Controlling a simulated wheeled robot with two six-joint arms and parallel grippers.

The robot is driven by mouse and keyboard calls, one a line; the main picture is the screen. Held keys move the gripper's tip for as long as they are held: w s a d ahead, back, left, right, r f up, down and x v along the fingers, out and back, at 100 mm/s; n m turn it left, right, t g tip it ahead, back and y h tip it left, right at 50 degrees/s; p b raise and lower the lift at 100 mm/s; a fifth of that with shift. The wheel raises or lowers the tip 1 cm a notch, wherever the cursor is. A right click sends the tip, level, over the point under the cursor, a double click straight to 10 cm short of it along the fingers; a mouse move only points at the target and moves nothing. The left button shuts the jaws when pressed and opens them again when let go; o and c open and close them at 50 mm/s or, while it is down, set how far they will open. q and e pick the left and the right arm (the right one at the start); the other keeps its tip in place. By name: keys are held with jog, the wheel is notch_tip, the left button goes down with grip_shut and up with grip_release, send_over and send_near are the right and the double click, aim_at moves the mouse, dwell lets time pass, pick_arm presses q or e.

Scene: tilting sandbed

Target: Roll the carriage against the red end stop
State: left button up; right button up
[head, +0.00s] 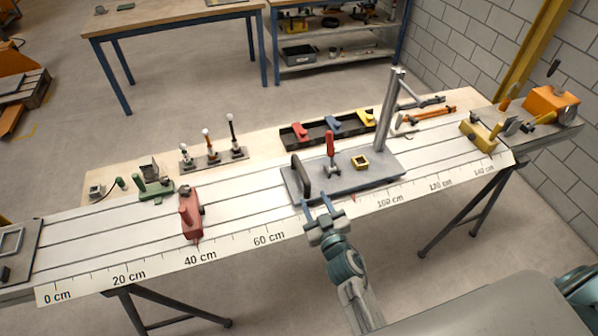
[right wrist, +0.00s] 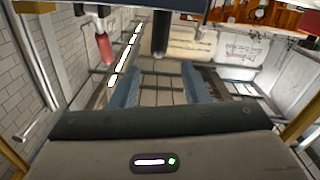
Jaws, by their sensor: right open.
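The carriage (head: 385,168) is a grey plate on the white bench rails, between roughly 75 and 110 cm on the scale. It bears a black upright handle (head: 301,177), a red-handled lever (head: 330,146), a small brass block and a tall grey post. The red end stop (head: 189,216) stands on the rails to the left near 40 cm, with clear rail between it and the carriage. My right gripper (head: 320,205) is open and empty at the carriage's front edge, just below the black handle. Its open fingers (right wrist: 160,85) show in the right wrist view. My left gripper is out of view.
A yellow block (head: 480,134) stands on the rails at the right. Behind the rails are a green clamp (head: 153,184), a row of knobbed levers (head: 210,155) and a black tray (head: 325,128) with coloured pieces. A printed scale (head: 267,238) runs along the front edge.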

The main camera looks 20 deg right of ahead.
aim_at(306, 182)
jog(key=w, duration=0.9)
jog(key=shift+w+f, duration=0.1)
jog(key=shift+w, duration=0.3)
jog(key=shift+a, duration=0.1)
grip_shut()
